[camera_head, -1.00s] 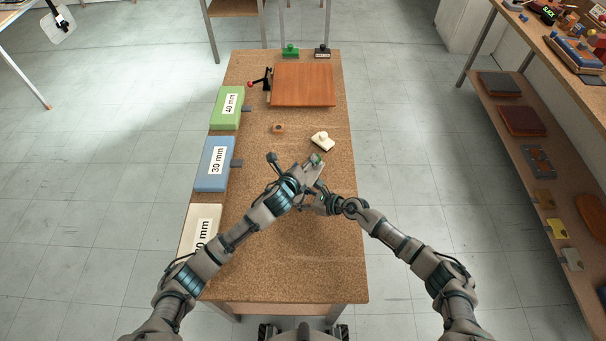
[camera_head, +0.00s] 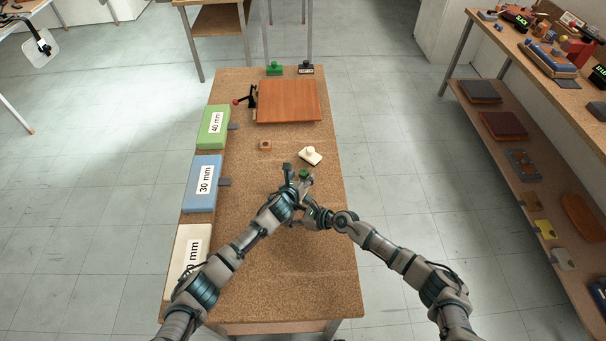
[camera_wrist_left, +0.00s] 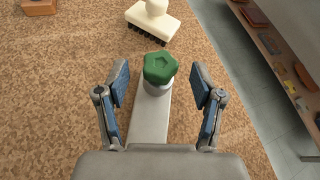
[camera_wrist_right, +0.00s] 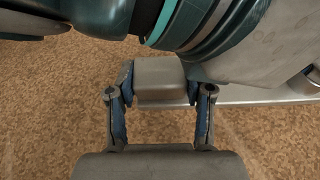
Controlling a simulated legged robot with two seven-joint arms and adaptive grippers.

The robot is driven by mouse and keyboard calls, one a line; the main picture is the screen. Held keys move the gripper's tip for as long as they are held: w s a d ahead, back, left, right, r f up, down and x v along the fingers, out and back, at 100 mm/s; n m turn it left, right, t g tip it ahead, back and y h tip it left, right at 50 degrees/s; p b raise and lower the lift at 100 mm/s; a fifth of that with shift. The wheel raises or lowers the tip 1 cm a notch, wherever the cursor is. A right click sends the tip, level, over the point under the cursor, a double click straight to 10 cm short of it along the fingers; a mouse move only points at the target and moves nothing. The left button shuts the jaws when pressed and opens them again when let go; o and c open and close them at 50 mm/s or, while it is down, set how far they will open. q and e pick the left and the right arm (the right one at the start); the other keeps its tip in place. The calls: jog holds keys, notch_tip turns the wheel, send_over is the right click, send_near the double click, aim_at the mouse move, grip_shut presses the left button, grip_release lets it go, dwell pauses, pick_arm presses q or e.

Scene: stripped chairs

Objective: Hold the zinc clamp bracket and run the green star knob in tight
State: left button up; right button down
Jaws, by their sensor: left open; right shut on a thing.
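The green star knob (camera_head: 303,174) sits at the end of the grey zinc clamp bracket. In the left wrist view the knob (camera_wrist_left: 159,68) stands on a pale collar on the bracket's bar (camera_wrist_left: 150,118). My left gripper (camera_head: 299,178) is open, its fingers apart on both sides of the knob, with gaps showing on either side. My right gripper (camera_wrist_right: 160,82) is shut on a grey block-like part of the bracket (camera_wrist_right: 160,70), above the cork bench top. In the head view most of the bracket is hidden by the grippers.
A cream brush (camera_head: 311,157) and a small brown block (camera_head: 265,146) lie just beyond my grippers. Labelled green (camera_head: 213,126), blue (camera_head: 202,183) and cream blocks line the bench's left edge. A reddish-brown board (camera_head: 289,101) lies at the back. The front right bench top is clear.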

pick_arm(q)
jog(key=shift+x, duration=1.15)
grip_shut()
jog(key=shift+s+d+m+y, duration=0.1)
jog(key=shift+d+m+y, duration=0.1)
jog(key=shift+m+y, duration=0.45)
jog(key=shift+m+h, duration=0.25)
